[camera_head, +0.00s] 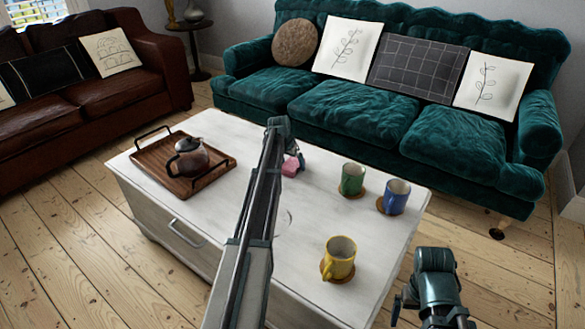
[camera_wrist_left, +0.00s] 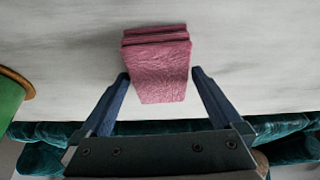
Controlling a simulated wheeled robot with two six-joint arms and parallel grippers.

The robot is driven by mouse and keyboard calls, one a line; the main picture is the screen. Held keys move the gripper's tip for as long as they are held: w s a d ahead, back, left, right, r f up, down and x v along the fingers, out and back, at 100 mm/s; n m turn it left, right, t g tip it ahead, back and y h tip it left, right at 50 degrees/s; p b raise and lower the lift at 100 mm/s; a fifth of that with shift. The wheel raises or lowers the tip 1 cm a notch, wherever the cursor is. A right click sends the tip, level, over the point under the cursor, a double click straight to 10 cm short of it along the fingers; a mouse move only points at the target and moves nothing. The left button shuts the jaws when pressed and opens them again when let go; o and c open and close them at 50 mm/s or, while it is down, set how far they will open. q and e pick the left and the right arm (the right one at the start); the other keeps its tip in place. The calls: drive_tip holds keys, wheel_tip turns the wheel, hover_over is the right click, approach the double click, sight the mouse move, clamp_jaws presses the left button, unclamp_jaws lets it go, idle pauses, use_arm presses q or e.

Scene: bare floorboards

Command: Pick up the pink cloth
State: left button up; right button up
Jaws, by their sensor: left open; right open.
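The pink cloth (camera_head: 290,168) lies folded on the white coffee table (camera_head: 310,215), partly hidden behind my left arm in the head view. In the left wrist view the cloth (camera_wrist_left: 158,62) is a folded stack with several layers showing at one edge. My left gripper (camera_head: 298,160) is over the cloth. In the left wrist view its blue fingers (camera_wrist_left: 160,78) are open, one on each side of the cloth, with gaps showing. My right gripper (camera_head: 432,312) is low at the bottom right, off the table's right side, open, with its fingertips not clearly shown.
A green mug (camera_head: 352,179), a blue mug (camera_head: 396,197) and a yellow mug (camera_head: 339,258) stand on coasters right of the cloth. A wooden tray (camera_head: 150,160) with a teapot (camera_head: 187,160) is at the left. A green sofa (camera_head: 350,110) stands behind the table.

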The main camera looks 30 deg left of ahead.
sight(295, 161)
idle(0.3)
use_arm(q)
drive_tip(key=c, duration=1.2)
drive_tip(key=shift+o, duration=0.2)
drive_tip(key=shift+r, duration=0.1)
drive_tip(key=shift+r+p, duration=0.2)
drive_tip(key=shift+p, duration=0.2)
wheel_tip(295, 161, up, 4)
drive_tip(key=p, duration=0.4)
drive_tip(key=s+d, duration=0.3)
drive_tip(key=d, duration=0.1)
drive_tip(key=s+d, duration=0.3)
drive_tip(key=d, duration=0.1)
drive_tip(key=s+d, duration=0.3)
drive_tip(key=d, duration=0.2)
drive_tip(key=shift+s+r+p, duration=0.15)
drive_tip(key=shift+r+p, duration=0.2)
drive_tip(key=shift+r, duration=0.05)
